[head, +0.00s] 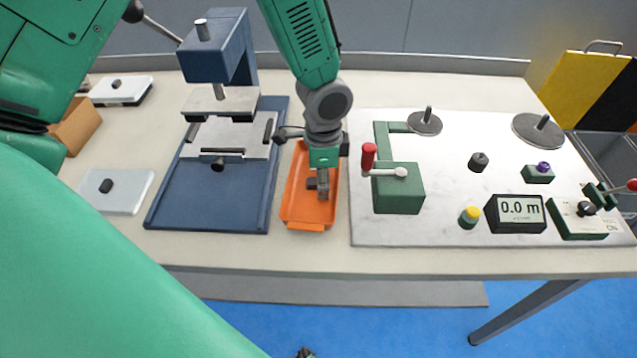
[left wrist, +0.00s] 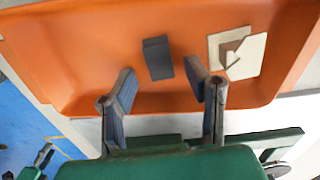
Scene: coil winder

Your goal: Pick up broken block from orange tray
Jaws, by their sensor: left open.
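The orange tray (head: 307,215) lies on the bench between the blue press and the white plate. My left gripper (head: 322,192) is over it, pointing down. In the left wrist view, its two fingers (left wrist: 163,80) are spread, with nothing held between them. A dark grey block (left wrist: 158,58) lies on the tray floor just beyond the gap between the fingertips. To its right lies a pale square piece (left wrist: 252,55) with a brown, jagged-looking part on it. I cannot tell for sure which is the broken block. My right gripper is not clearly in view.
The blue press (head: 210,200) stands close left of the tray. A green fixture with a red-handled crank (head: 398,188) stands close right, on a white plate (head: 455,155) with a meter display (head: 515,213) and discs. Bench space in front of the tray is clear.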

